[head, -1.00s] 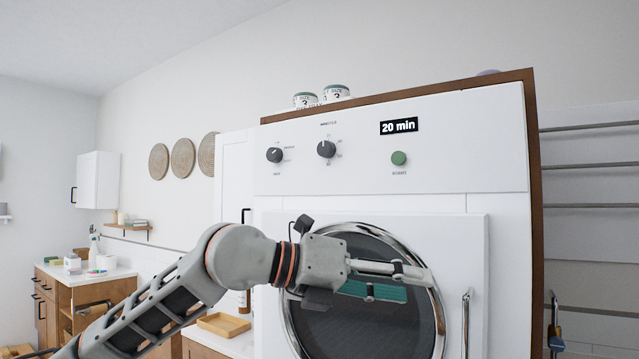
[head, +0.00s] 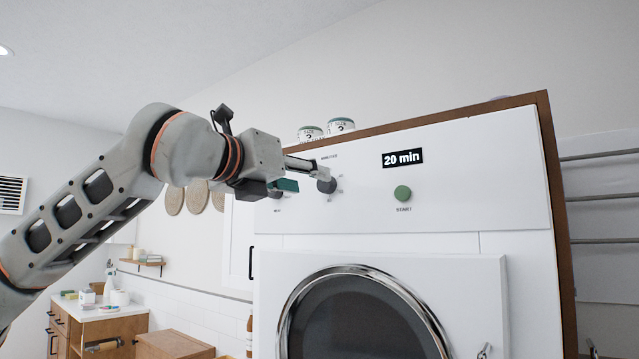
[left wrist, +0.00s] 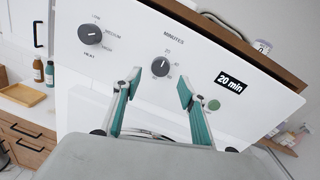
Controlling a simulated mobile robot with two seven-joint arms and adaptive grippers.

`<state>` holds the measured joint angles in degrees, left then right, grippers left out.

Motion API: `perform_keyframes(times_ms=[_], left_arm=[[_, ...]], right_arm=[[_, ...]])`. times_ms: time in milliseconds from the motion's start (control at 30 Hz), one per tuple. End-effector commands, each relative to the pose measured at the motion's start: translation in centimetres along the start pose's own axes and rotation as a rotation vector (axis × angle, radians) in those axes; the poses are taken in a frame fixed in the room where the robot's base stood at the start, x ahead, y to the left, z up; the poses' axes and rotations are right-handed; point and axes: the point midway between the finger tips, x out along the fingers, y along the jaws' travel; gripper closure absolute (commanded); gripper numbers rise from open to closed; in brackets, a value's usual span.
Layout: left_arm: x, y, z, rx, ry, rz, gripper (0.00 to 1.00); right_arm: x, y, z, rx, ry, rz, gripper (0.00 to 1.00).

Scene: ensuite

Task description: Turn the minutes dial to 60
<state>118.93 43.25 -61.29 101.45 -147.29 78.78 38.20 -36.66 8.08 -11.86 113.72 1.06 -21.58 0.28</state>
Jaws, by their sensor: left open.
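The dark round minutes dial (head: 327,186) is on the white front panel of the dryer, under the word "MINUTES". It also shows in the left wrist view (left wrist: 160,67), where its pale mark points up towards the 20. The display (head: 403,158) reads "20 min". My left gripper (head: 309,178) is at the dial, with one finger partly in front of it in the head view. In the left wrist view the fingers (left wrist: 159,84) are open and spread to either side of the dial, with nothing between them; contact cannot be told. My right gripper is out of view.
The heat dial (left wrist: 91,35) is left of the minutes dial. The green start button (head: 402,194) is to the right, under the display. The round dryer door (head: 290,300) is below. Jars (head: 341,126) stand on top of the dryer.

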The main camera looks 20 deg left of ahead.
Motion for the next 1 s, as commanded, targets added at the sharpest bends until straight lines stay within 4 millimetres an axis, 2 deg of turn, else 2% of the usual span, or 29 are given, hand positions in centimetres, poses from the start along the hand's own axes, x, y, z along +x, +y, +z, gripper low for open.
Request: perform_keyframes(times_ms=[100,300,433,700,833,867,1000], left_arm=[[2.0,-0.1,0.1,-0.001,0.003,0.000,0.58],[4.4,-0.1,0.1,-0.001,0.003,-0.001,0.58],[5.1,-0.1,-0.1,0.000,0.003,-0.002,0.58],[5.3,0.0,-0.1,0.000,0.002,-0.002,0.58],[5.3,0.0,-0.1,0.000,0.002,-0.002,0.92],[5.2,0.0,-0.1,0.000,0.002,-0.002,0.97],[5.2,0.0,-0.1,0.000,0.002,-0.002,0.97]], right_arm=[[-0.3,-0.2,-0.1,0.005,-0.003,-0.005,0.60],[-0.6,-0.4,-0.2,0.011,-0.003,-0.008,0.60],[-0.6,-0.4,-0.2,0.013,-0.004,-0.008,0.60],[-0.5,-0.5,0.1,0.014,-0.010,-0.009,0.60],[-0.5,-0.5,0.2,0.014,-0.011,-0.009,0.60],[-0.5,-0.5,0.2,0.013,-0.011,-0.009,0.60],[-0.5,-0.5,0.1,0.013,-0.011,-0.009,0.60]])
